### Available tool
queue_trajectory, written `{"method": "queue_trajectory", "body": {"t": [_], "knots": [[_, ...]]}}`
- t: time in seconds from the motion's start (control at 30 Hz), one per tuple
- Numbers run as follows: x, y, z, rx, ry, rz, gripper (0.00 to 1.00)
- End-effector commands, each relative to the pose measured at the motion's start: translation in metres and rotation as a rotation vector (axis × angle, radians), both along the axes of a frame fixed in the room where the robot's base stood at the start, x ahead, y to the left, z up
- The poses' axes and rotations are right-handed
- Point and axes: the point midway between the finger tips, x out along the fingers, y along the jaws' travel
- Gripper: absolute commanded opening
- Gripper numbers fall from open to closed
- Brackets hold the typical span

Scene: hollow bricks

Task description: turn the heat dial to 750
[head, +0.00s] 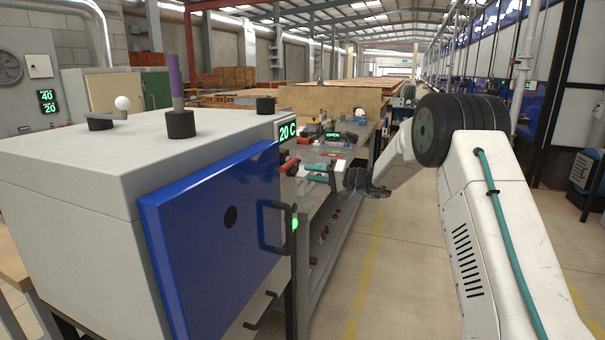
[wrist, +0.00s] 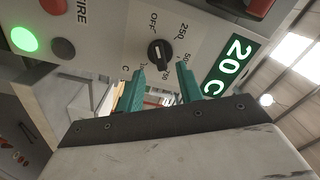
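The heat dial (wrist: 159,54) is a small black knob on the light panel in the wrist view. The labels OFF, 250 and others, partly hidden by a finger, ring it. Its pointer is too small to read surely. My gripper (wrist: 161,70) has two teal fingers spread apart with nothing between them. The fingertips are just short of the dial, one to each side of it as pictured. In the head view my gripper (head: 316,171) is in front of the kiln's right-hand panel, and the dial cannot be made out. The display (head: 287,131) reads 20 C, also in the wrist view (wrist: 231,62).
The kiln (head: 80,180) has a shut blue door (head: 220,240) with a dark handle (head: 281,228). A lit green button (wrist: 24,39) and red parts sit on the panel near the dial.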

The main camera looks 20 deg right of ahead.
Motion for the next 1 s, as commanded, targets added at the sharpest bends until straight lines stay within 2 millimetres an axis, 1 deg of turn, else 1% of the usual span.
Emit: {"method": "queue_trajectory", "body": {"t": [0.03, 0.1, 0.3, 0.6, 0.63, 0.73, 0.77, 1.0], "knots": [[0.005, 0.008, 0.0, 0.0, 0.0, 0.002, 0.36], [0.011, 0.017, 0.0, 0.0, 0.0, 0.004, 0.36], [0.022, 0.033, 0.0, -0.001, 0.0, 0.003, 0.36], [0.024, 0.035, 0.0, 0.0, 0.001, 0.002, 0.36], [0.024, 0.035, 0.0, 0.0, 0.001, 0.002, 0.31], [0.024, 0.035, 0.0, 0.0, 0.001, 0.002, 0.03], [0.024, 0.035, 0.0, 0.0, 0.001, 0.002, 0.0], [0.024, 0.034, 0.0, 0.003, 0.008, 0.001, 0.0]]}}
